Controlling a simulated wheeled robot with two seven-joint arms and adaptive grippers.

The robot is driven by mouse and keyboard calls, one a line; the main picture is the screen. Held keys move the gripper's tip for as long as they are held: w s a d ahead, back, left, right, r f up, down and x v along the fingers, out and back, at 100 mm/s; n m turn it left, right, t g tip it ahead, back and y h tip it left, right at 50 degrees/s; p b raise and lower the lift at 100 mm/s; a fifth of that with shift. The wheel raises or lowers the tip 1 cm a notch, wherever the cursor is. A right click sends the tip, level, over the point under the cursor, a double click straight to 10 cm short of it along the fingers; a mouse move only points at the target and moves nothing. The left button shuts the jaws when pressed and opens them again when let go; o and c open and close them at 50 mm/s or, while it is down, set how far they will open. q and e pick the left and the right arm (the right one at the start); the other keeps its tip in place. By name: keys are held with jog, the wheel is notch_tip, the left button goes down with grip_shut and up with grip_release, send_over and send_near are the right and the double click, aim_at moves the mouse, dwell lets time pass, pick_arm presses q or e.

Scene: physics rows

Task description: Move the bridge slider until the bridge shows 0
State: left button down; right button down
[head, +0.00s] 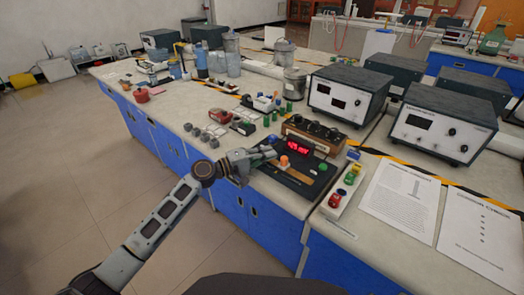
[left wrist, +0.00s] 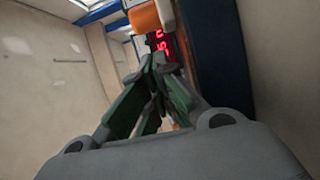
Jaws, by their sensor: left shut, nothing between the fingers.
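The bridge (head: 290,180) is a dark flat panel at the front edge of the bench. Its red lit display (head: 298,147) reads about 425 mV, too small to be sure of a decimal point. An orange slider knob (head: 284,160) stands on the panel below the display. My left gripper (head: 270,157) is shut and empty, just left of the knob; I cannot tell whether they touch. In the left wrist view my shut fingertips (left wrist: 157,62) are near the orange knob (left wrist: 145,17) and the display (left wrist: 160,43). My right gripper is not in view.
A brown box with dark knobs (head: 314,132) stands behind the bridge. A white button box (head: 342,192) with red, green and yellow buttons is to its right, then paper sheets (head: 397,199). Small grey weights (head: 205,136) lie to the left.

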aim_at(284, 162)
pick_arm(q)
jog(key=shift+s+d, duration=0.25)
jog(key=shift+s, duration=0.05)
jog(key=shift+s+d, duration=0.25)
jog(key=shift+d, duration=0.05)
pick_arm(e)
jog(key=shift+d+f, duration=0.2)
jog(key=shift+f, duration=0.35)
pick_arm(q)
jog(key=shift+s+d, duration=0.35)
jog(key=shift+d, duration=0.1)
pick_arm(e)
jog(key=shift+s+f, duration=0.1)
